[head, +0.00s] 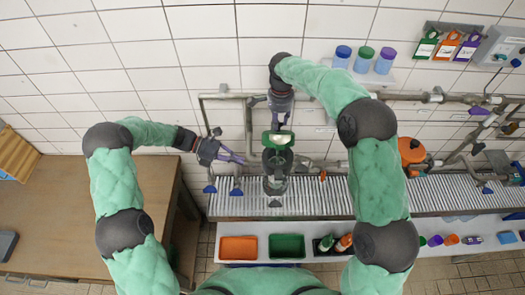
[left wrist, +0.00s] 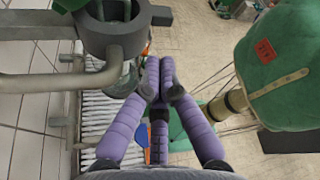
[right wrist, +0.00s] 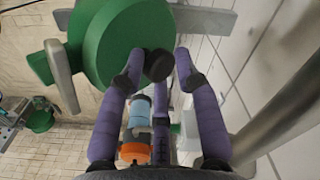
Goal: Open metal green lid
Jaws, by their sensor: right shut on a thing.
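The green metal lid (head: 278,138) is at the wall side of the dark grey round vessel (head: 276,184). It looks tilted up, with the vessel mouth showing in front of it. My right gripper (head: 281,121) comes from the wall side and is shut on the lid's black knob (right wrist: 158,65). The lid's green face (right wrist: 115,40) fills the upper left of the right wrist view. My left gripper (head: 241,158) is empty, left of the vessel, with its fingertips together (left wrist: 160,68). The vessel's grey rim (left wrist: 118,38) is close by at upper left in the left wrist view.
Grey pipes (head: 249,130) run along the tiled wall around the vessel. A ribbed metal counter (head: 325,200) lies below, with orange (head: 238,248) and green (head: 287,246) trays in front. Jars stand on a shelf (head: 399,76) at upper right. A wooden table (head: 80,210) stands left.

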